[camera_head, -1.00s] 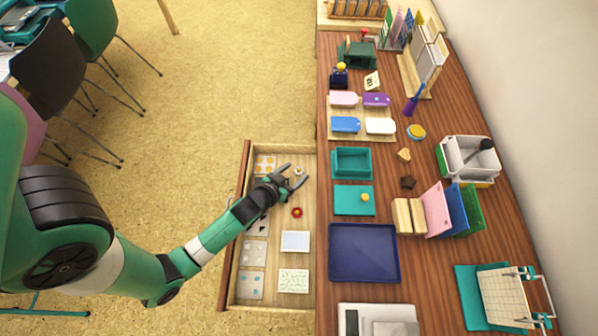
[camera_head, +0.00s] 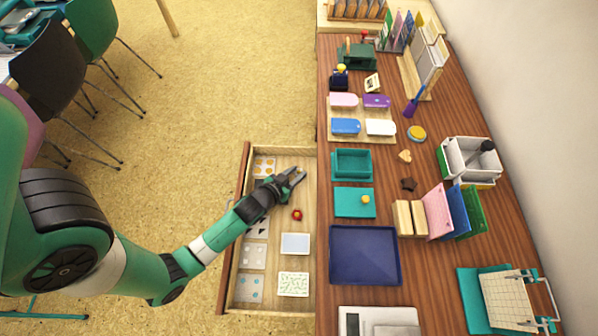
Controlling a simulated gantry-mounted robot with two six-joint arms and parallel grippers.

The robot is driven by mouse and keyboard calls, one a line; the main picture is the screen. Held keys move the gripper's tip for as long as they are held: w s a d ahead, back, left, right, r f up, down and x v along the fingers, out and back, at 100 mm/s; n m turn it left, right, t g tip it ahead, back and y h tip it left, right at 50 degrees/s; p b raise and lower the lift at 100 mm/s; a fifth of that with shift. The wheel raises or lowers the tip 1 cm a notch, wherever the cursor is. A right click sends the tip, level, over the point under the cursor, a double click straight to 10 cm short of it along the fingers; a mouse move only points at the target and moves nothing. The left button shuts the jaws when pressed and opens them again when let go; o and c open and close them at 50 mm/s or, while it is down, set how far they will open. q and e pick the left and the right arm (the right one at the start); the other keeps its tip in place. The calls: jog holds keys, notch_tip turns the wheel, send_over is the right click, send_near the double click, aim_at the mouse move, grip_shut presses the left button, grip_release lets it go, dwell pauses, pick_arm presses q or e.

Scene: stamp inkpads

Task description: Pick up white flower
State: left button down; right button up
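The small white flower (camera_head: 300,174) is in the open drawer (camera_head: 308,225), near its back right side. Only a little of it shows between the fingertips of my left gripper (camera_head: 298,176). The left gripper's fingers are close together on the flower, low over the drawer floor. My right gripper is not in view.
A red flower-like piece (camera_head: 297,215) lies just below the gripper in the drawer. A white pad (camera_head: 295,243) and a green-patterned sheet (camera_head: 293,284) lie nearer the front. The wooden desk with a teal tray (camera_head: 352,163) and a navy tray (camera_head: 363,254) borders the drawer on the right.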

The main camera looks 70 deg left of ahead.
aim_at(296, 176)
pick_arm(q)
jog(key=shift+r, duration=0.1)
jog(key=shift+r, duration=0.3)
notch_tip(296, 176, up, 3)
jog(key=shift+f+p, duration=0.15)
jog(key=shift+p, duration=1)
jog(key=s+r+p, duration=0.1)
jog(key=r, duration=0.1)
jog(key=s+d+r+p, duration=0.1)
jog(key=s+r+p, duration=0.1)
jog(key=s+d+r+p, duration=0.1)
jog(key=r, duration=0.1)
jog(key=shift+s+d+r, duration=0.1)
jog(key=shift+s+d, duration=0.05)
jog(key=shift+d, duration=0.1)
jog(key=f+v, duration=0.1)
jog(key=v, duration=0.8)
jog(key=shift+s+d+p, duration=0.2)
jog(key=shift+s+p, duration=0.2)
jog(key=shift+s, duration=0.2)
jog(key=shift+f, duration=0.1)
